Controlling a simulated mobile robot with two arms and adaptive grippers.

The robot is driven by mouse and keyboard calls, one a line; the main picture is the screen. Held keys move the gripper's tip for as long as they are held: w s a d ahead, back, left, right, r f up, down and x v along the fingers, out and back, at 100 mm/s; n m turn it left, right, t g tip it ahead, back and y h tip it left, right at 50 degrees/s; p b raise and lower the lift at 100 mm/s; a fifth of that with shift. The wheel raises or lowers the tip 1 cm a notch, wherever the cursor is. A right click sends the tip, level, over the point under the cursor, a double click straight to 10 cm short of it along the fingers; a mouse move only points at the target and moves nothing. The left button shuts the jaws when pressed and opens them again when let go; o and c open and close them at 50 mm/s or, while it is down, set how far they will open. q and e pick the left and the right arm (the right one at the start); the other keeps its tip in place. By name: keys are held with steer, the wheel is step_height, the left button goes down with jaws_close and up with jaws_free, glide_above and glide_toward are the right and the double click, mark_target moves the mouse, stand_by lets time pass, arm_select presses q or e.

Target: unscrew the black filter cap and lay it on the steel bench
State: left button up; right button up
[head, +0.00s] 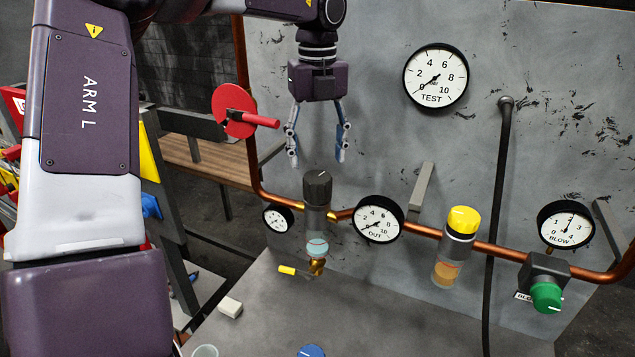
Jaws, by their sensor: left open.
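The black filter cap (317,186) sits on top of a clear filter bowl (317,226) on the copper pipe, with pale blue liquid in the bowl's lower part. My left gripper (318,160) points down above the cap, its two fingers spread apart with nothing between them. The fingertips look a little higher than the cap's top; the exact gap in depth is hard to tell. The steel bench (400,312) lies below the pipe, its surface partly bare. My right gripper is not in view.
A red disc valve with handle (235,112) stands left of my gripper. Gauges, including OUT (378,219), flank the filter. A yellow-capped filter (458,240) and green knob (546,298) are farther right. A white block (230,307), a cup (205,351) and a blue cap (311,351) stand at the front.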

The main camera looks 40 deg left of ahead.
mark_target(317, 177)
arm_select(q)
steer(key=shift+m, duration=1.2)
steer(key=m, duration=0.2)
steer(key=shift+r+m+p, duration=0.1)
steer(key=shift+m+p, duration=0.25)
steer(key=shift+m, duration=0.05)
steer(key=m+p, duration=0.1)
steer(key=m, duration=0.4)
steer(key=shift+m, duration=0.4)
step_height(317, 177, down, 7)
steer(key=b, duration=0.4)
steer(key=shift+b, duration=0.35)
steer(key=c, duration=1)
steer(key=shift+c, duration=0.4)
steer(key=shift+n+b, duration=0.35)
steer(key=shift+n, duration=0.75)
